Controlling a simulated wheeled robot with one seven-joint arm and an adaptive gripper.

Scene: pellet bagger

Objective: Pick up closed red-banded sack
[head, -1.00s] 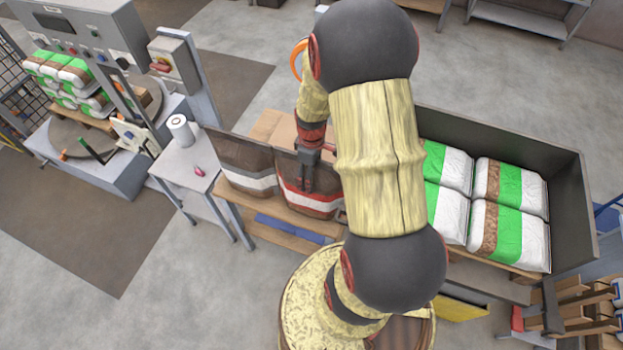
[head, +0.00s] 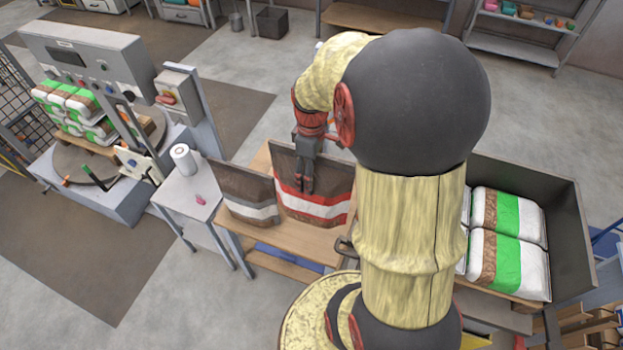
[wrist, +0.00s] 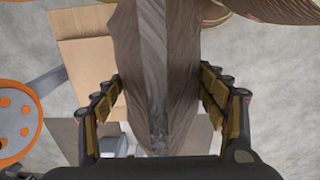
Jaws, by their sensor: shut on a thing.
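In the wrist view the sack's brown top (wrist: 155,70) runs between the two padded fingers of my gripper (wrist: 158,98). My arm hides the bench's right end.
A grey-banded sack (head: 249,200) stands close on the left. A small table (head: 187,197) holds a white roll (head: 183,159). A dark-walled bin (head: 563,205) with green-and-white sacks (head: 510,214) is at right. Open floor lies at front left.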

